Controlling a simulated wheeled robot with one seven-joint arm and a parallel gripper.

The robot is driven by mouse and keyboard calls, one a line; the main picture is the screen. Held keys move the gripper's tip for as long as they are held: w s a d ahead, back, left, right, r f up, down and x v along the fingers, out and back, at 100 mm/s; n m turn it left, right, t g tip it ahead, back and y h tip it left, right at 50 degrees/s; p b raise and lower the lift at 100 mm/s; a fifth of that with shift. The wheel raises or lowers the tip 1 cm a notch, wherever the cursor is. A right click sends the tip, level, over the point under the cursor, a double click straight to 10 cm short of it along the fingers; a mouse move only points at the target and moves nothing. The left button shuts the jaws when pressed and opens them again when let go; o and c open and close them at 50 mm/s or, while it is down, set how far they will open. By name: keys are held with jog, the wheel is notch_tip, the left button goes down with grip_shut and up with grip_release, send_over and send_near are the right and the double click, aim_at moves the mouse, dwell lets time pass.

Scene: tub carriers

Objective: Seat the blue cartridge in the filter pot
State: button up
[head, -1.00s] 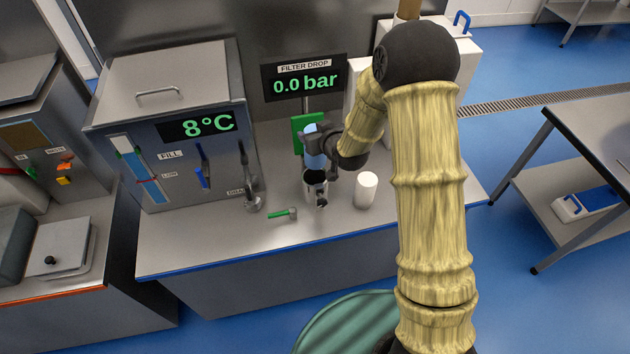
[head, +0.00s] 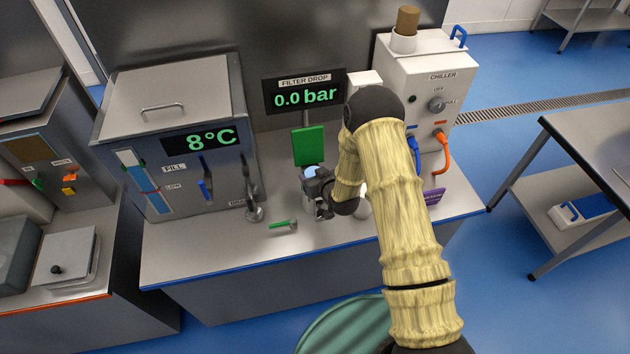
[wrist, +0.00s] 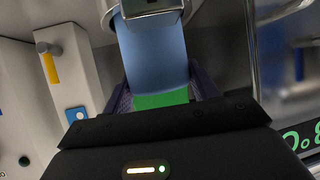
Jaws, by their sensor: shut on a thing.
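My gripper (head: 318,190) is shut on the blue cartridge (wrist: 155,55), with a finger on each side of it in the wrist view. In the head view only the pale blue top of the cartridge (head: 312,171) shows above the gripper. The gripper is low over the counter, where it hides most or all of the filter pot. In the wrist view the cartridge's far end meets a grey metal part (wrist: 152,8) at the top edge. I cannot tell how deep the cartridge sits.
A green panel (head: 308,146) stands behind the gripper, below the 0.0 bar display (head: 304,98). A white cylinder (head: 363,207) is partly hidden beside my wrist. A green-handled tool (head: 284,225) lies at front left. The chiller (head: 432,85) with hoses stands at right.

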jog(key=shift+f+p, duration=0.55)
jog(key=shift+f, duration=1.4)
jog(key=o, duration=1.5)
jog(key=b+v, duration=0.4)
jog(key=v, duration=0.8)
jog(key=shift+s+b, duration=0.1)
jog(key=shift+b, duration=0.3)
